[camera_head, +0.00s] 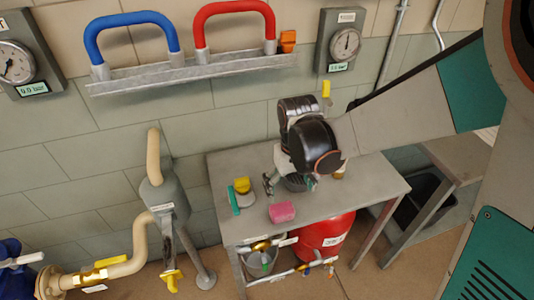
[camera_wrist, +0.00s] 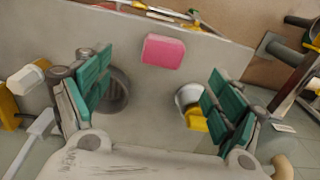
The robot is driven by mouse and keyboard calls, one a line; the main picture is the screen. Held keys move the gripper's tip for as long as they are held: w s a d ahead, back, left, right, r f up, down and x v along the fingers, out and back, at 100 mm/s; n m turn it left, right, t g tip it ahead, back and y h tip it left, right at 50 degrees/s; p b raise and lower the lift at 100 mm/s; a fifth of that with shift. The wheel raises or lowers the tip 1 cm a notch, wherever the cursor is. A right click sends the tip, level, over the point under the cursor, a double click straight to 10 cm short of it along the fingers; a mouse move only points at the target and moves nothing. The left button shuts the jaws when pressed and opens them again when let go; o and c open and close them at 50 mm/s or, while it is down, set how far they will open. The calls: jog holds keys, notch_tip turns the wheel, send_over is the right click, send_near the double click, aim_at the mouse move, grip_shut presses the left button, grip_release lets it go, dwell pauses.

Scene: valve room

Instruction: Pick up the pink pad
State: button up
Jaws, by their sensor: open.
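The pink pad (camera_head: 282,211) lies on the grey table (camera_head: 350,189), near its front edge. In the wrist view the pink pad (camera_wrist: 163,51) shows at the top middle, beyond the space between my fingertips. My gripper (camera_head: 275,183) is over the table, a little behind the pad in the head view. In the wrist view my gripper (camera_wrist: 158,92) is open, with its teal-padded fingers wide apart and nothing between them. No finger appears to touch the pad. My arm hides part of the table in the head view.
A yellow and teal item (camera_head: 240,194) stands left of the pad. A dark round container (camera_wrist: 115,90) is beside the left finger, and a grey cup-like item with yellow (camera_wrist: 194,108) is near the right finger.

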aim_at(282, 208)
jog(key=f+b, duration=0.1)
jog(key=f, duration=0.2)
jog(key=w+f, duration=0.1)
jog(key=f, duration=0.2)
jog(key=w+a+f+b, duration=0.1)
jog(key=f, duration=0.1)
jog(key=shift+a+f+b, duration=0.1)
jog(key=shift+f+b, duration=0.2)
jog(key=shift+f, duration=0.1)
jog(key=shift+s+a+f+b, duration=0.15)
jog(key=shift+f+b, duration=1.15)
jog(key=shift+f, duration=1.45)
jog(key=shift+r, duration=0.1)
jog(key=c, duration=1)
